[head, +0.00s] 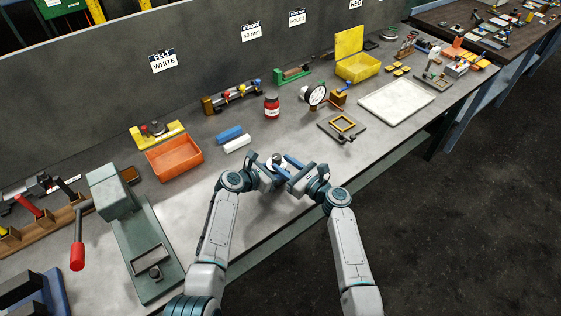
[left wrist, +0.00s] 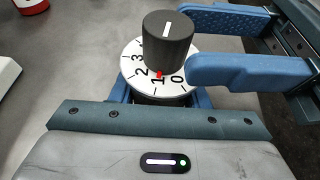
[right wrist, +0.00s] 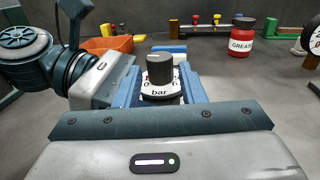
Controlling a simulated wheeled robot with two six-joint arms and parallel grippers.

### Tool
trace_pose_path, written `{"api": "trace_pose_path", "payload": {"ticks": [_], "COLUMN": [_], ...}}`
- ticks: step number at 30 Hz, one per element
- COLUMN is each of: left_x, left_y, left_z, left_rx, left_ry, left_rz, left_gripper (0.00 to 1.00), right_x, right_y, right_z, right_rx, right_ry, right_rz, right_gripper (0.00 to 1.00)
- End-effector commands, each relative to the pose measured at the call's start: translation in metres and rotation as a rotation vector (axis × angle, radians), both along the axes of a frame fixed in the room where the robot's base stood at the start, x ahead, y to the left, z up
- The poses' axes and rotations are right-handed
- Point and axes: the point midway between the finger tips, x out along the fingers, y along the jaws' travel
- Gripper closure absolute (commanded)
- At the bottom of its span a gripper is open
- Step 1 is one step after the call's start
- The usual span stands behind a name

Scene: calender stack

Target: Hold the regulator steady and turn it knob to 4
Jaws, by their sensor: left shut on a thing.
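The regulator (head: 277,160) has a black knob (left wrist: 167,42) above a round white dial (left wrist: 133,68) with printed numbers. A white line crosses the knob's top, and a red mark at its base sits near the 1. The right wrist view shows the knob (right wrist: 160,70) and the word "bar" on the dial. My left gripper (head: 267,171) is shut on the regulator's body below the dial; the body is mostly hidden. My right gripper (head: 297,172) is open, its two blue fingers either side of the knob, with a gap showing between fingers and knob.
A blue block (head: 229,133) and a white block (head: 237,144) lie behind the grippers. An orange bin (head: 174,167) is at the left, a red grease jar (head: 271,108) farther back. A green press (head: 140,240) stands at the near left. The bench front edge is close.

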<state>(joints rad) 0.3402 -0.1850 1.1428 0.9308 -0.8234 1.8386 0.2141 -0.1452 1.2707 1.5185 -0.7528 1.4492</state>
Motion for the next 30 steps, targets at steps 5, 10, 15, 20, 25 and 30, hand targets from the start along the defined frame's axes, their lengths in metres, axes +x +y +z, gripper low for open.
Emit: {"api": "trace_pose_path", "payload": {"ticks": [5,10,15,20,25,30], "left_x": [0.000,0.000,0.000,0.000,0.000,0.000], "left_y": [0.000,0.000,0.000,0.000,0.000,0.000], "left_z": [0.000,0.000,0.000,0.000,0.000,0.000], "left_rx": [-0.001,-0.001,-0.001,-0.001,0.000,0.000], "left_ry": [-0.001,-0.001,-0.001,-0.001,0.000,0.000], "left_rz": [0.001,0.001,0.000,0.000,0.000,0.000], "left_gripper": [0.97,0.97,0.97,0.97,0.97,0.97], "right_x": [0.013,0.016,0.016,0.016,0.015,0.014], "right_y": [0.013,0.016,0.016,0.016,0.017,0.019], "right_z": [0.000,0.000,0.000,0.000,0.000,0.000], "right_rx": [0.000,-0.001,-0.001,-0.001,0.000,-0.001], "right_ry": [0.000,0.001,0.000,0.000,0.000,-0.001], "right_rz": [0.000,0.000,0.000,0.000,-0.016,-0.107], "right_gripper": [0.64,0.64,0.64,0.91,0.96,0.96]}}
